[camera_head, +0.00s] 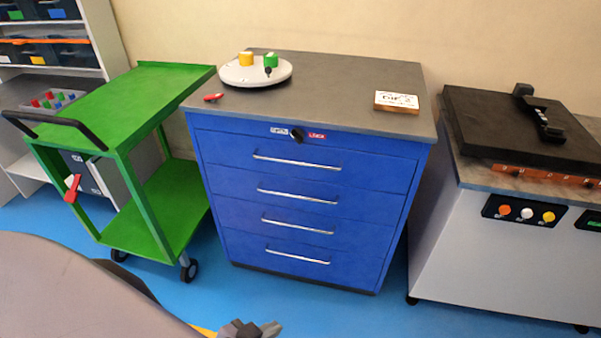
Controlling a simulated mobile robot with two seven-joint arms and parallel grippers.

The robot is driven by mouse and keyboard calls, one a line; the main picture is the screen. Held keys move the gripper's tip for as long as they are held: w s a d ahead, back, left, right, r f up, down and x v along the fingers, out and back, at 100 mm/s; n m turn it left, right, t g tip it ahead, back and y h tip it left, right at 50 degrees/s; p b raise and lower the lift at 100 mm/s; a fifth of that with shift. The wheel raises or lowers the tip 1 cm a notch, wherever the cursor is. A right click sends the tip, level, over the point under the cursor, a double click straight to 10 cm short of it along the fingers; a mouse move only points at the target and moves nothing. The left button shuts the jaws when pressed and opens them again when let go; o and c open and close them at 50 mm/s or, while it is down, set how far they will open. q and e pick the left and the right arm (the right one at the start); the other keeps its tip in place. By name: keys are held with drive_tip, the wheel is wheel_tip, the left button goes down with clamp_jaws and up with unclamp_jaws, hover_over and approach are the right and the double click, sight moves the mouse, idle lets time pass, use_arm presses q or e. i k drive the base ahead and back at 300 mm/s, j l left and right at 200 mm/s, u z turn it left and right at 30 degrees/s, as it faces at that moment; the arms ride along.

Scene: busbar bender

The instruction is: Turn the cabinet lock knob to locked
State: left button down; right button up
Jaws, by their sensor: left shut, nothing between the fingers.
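The blue cabinet (300,205) has several drawers with silver handles and a grey top. Its small black lock knob (297,135) is on the top front edge, between a pale label (279,131) on the left and a red label (317,136) on the right. The knob's exact angle is too small to tell. My left gripper (262,330) is at the bottom edge, partly cut off, shut and empty. It is well below and apart from the knob. My right gripper is not in view.
On the cabinet top are a white round turntable (243,76), a small red object (213,98) and a sign block (396,102). A green cart (153,105) stands left, a grey machine (500,250) right. Blue floor (210,300) is clear in front of the cabinet.

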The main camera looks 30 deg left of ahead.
sight(298, 134)
drive_tip(key=k+j, duration=0.1)
drive_tip(key=j, duration=0.4)
drive_tip(key=k+j+z, duration=0.15)
drive_tip(key=j, duration=0.4)
drive_tip(key=k+j, duration=0.1)
drive_tip(key=j, duration=0.4)
drive_tip(key=k+j+z, duration=0.1)
drive_tip(key=j, duration=0.4)
drive_tip(key=k+j, duration=0.15)
drive_tip(key=j, duration=0.35)
drive_tip(key=k+j+z, duration=0.15)
drive_tip(key=j, duration=0.35)
drive_tip(key=k+j, duration=0.2)
drive_tip(key=j, duration=0.3)
drive_tip(key=k+j+z, duration=0.1)
drive_tip(key=j, duration=0.4)
drive_tip(key=i+l, duration=0.2)
drive_tip(key=l, duration=0.2)
drive_tip(key=i+l+u, duration=0.1)
drive_tip(key=l, duration=0.3)
drive_tip(key=i, duration=0.15)
